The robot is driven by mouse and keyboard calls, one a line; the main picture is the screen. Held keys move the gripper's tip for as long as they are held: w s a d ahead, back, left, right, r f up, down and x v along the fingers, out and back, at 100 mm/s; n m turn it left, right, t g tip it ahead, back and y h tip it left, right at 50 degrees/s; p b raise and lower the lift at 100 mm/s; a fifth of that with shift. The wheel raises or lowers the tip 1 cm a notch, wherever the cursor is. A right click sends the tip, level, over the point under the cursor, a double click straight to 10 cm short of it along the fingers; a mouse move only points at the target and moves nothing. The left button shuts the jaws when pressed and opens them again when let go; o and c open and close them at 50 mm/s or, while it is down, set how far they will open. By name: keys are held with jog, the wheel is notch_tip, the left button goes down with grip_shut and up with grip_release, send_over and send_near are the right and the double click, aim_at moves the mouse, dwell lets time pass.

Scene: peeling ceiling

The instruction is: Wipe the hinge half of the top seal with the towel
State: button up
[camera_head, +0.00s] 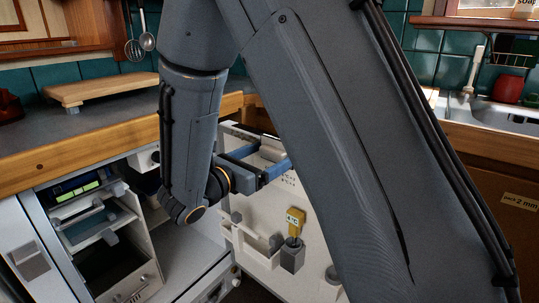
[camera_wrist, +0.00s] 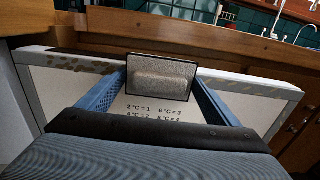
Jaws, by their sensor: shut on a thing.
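My gripper (camera_wrist: 160,78) is shut on a grey, textured, dark-edged pad, which I take to be the towel (camera_wrist: 160,74). The pad sits between the two blue fingers, over the top edge of the open fridge door (camera_wrist: 245,98). The top seal (camera_wrist: 235,76) runs across the wrist view behind the pad. Brown stains (camera_wrist: 80,64) show on it left of the pad. Whether the pad touches the seal I cannot tell.
The open fridge (camera_head: 110,235) with shelves stands at left, under the counter (camera_head: 60,150). A yellow tag (camera_head: 295,220) and a grey cup (camera_head: 292,257) are on the door's inner side. A wooden board (camera_head: 105,88) lies on the counter. The sink (camera_head: 485,112) is at right.

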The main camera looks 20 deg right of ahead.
dwell(0.6)
jog(key=shift+w+a+p, duration=0.2)
jog(key=shift+w+a, duration=0.3)
jog(key=shift+w, duration=0.35)
jog(key=shift+w+a+p, duration=0.15)
jog(key=shift+w+a, duration=0.35)
jog(key=shift+w, duration=0.35)
jog(key=shift+w+a, duration=0.55)
jog(key=shift+w, duration=0.35)
jog(key=shift+w+a, duration=0.5)
jog(key=shift+w, duration=0.35)
jog(key=shift+p, duration=0.75)
jog(key=shift+w+a, duration=0.5)
jog(key=shift+w, duration=0.35)
jog(key=shift+w+a, duration=0.5)
jog(key=shift+w, duration=0.35)
